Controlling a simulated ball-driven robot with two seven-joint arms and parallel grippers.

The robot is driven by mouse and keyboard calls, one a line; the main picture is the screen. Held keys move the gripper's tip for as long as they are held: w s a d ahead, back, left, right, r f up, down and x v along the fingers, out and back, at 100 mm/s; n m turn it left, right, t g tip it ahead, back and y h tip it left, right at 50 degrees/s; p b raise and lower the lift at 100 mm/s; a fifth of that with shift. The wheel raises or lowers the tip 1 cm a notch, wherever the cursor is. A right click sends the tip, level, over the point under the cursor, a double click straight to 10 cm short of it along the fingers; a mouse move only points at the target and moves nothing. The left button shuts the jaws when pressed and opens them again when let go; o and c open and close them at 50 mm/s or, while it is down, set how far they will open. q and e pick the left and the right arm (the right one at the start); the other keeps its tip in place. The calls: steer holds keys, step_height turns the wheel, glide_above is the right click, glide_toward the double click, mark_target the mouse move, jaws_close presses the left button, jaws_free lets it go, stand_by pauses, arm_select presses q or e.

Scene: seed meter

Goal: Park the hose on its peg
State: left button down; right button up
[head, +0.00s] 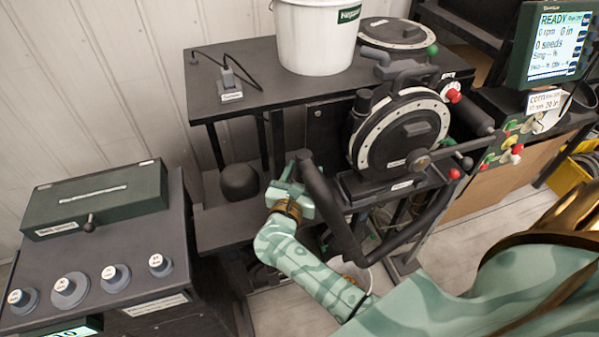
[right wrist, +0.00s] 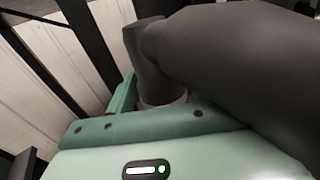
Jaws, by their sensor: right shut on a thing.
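The thick dark grey hose (head: 335,217) runs down from its upper end, bends low in front of the meter stand, and rises to the right. My right gripper (head: 293,186) is shut on the hose near its upper end, left of the round seed meter. In the right wrist view the hose (right wrist: 245,65) fills the upper right, close against the green gripper body, and partly hides the jaws. I cannot pick out the peg with certainty. My left gripper is in neither view.
The seed meter (head: 376,138) stands right of my gripper. A dark rounded housing (head: 240,181) is just left of it. A white bucket (head: 312,38) stands on the bench (head: 262,60) behind. A control console (head: 120,262) is at lower left, and a display (head: 548,45) at upper right.

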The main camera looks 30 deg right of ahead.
steer(key=shift+f+b, duration=1.7)
steer(key=shift+f, duration=0.7)
step_height(320, 180, down, 4)
steer(key=b, duration=0.4)
steer(key=shift+f+b, duration=0.55)
steer(key=o, duration=1.2)
